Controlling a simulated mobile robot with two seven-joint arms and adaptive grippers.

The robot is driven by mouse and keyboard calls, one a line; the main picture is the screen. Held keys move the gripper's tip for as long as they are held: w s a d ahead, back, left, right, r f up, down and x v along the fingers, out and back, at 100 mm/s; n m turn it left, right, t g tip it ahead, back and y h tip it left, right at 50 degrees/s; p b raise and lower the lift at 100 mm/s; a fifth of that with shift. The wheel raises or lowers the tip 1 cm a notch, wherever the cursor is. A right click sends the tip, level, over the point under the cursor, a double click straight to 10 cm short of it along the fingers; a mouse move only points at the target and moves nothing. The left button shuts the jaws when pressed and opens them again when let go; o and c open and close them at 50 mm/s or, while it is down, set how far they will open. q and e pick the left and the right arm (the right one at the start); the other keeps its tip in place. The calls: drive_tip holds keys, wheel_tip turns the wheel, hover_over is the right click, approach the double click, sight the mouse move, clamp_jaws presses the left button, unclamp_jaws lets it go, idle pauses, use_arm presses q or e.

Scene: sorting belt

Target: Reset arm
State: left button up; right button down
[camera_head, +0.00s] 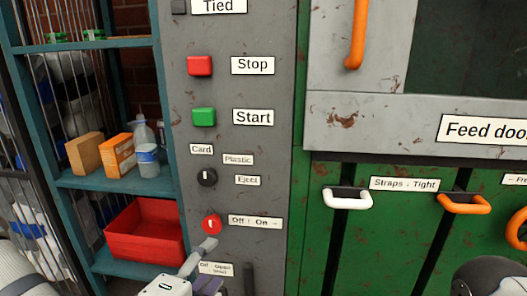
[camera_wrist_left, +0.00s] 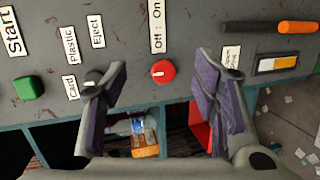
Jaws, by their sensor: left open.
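My left gripper (camera_head: 211,262) is at the bottom of the head view, in front of the grey control panel (camera_head: 275,180) and just below the red Off/On knob (camera_head: 212,224). In the left wrist view my left gripper (camera_wrist_left: 158,85) has its two purple-padded fingers wide apart with nothing between the pads. The red knob (camera_wrist_left: 163,72) appears in the gap between the fingertips, on the panel beyond. I cannot tell whether a finger touches the panel.
A red Stop button (camera_head: 200,66), green Start button (camera_head: 204,117) and black selector (camera_head: 207,177) sit above the knob. At left, a teal shelf (camera_head: 110,181) holds boxes, bottles and a red bin (camera_head: 146,240).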

use_arm(q)
drive_tip(key=s+d+f+m+g+p, duration=0.1)
drive_tip(key=s+d+f+m+g, duration=0.1)
drive_tip(key=s+f+m+g, duration=1.2)
drive_tip(key=s+a+f+g+y, duration=0.1)
drive_tip(key=s+a+f, duration=0.2)
drive_tip(key=s, duration=0.4)
drive_tip(key=s+a+f+g+y+p, duration=0.1)
drive_tip(key=s+a, duration=0.3)
drive_tip(key=s, duration=0.4)
drive_tip(key=s+a+f+m+g+y, duration=0.1)
drive_tip(key=s+a+f, duration=0.3)
drive_tip(key=s, duration=0.4)
drive_tip(key=shift+s+f, duration=0.15)
drive_tip(key=shift+f, duration=0.2)
use_arm(e)
drive_tip(key=shift+t, duration=0.7)
drive_tip(key=w+r, duration=0.3)
drive_tip(key=shift+w+r, duration=0.2)
drive_tip(key=shift+w, duration=0.05)
use_arm(q)
drive_tip(key=shift+a, duration=0.1)
